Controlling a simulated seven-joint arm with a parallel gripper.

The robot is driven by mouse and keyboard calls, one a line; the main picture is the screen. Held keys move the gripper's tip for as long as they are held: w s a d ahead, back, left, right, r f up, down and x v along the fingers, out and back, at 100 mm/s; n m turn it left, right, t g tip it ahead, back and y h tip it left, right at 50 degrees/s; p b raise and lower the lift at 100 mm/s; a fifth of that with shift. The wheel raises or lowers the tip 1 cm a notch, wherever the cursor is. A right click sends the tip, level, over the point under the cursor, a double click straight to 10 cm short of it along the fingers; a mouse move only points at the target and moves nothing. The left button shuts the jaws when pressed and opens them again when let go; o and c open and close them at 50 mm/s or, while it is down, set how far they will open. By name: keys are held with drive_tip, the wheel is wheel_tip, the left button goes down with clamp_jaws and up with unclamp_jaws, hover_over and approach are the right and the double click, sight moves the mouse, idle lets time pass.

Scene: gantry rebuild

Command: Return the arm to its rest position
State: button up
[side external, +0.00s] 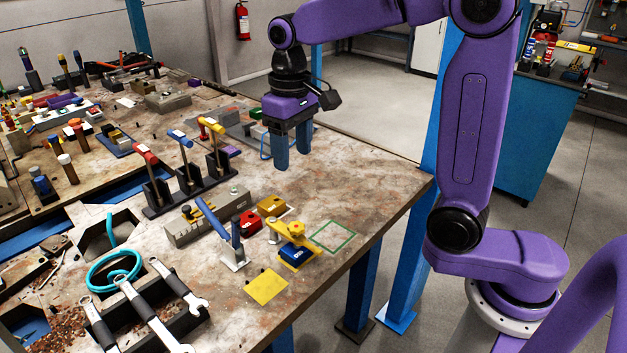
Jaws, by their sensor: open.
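My gripper (292,155) hangs at the end of my purple arm, with its two blue fingers pointing down and a gap between them. It is open, and I see nothing between the fingers. It is over the back part of the worn workbench (335,188). Whether the fingertips touch the bench top cannot be told from this view.
A green square outline (333,237) and a yellow square (267,287) mark the bench front. Between them stands a yellow fixture with a blue block (293,253). Levers with coloured handles (180,139) stand left of my gripper. Wrenches (146,312) lie in a black rack.

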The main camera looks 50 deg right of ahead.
drive_tip(key=s+d+f+n, duration=0.2)
drive_tip(key=s+n, duration=0.1)
drive_tip(key=s, duration=0.5)
drive_tip(key=s+d+f+n, duration=0.2)
drive_tip(key=s+f+n, duration=0.1)
drive_tip(key=s, duration=0.5)
drive_tip(key=s+d+f+n, duration=0.1)
drive_tip(key=s+f+n, duration=0.1)
drive_tip(key=s+n, duration=0.3)
drive_tip(key=s, duration=0.4)
drive_tip(key=shift+d+f, duration=0.35)
drive_tip(key=shift+d, duration=0.05)
drive_tip(key=shift+w, duration=0.1)
wheel_tip(320, 180, up, 8)
drive_tip(key=m, duration=0.4)
hover_over(298, 226)
wheel_tip(298, 226, down, 18)
drive_tip(key=shift+r, duration=0.15)
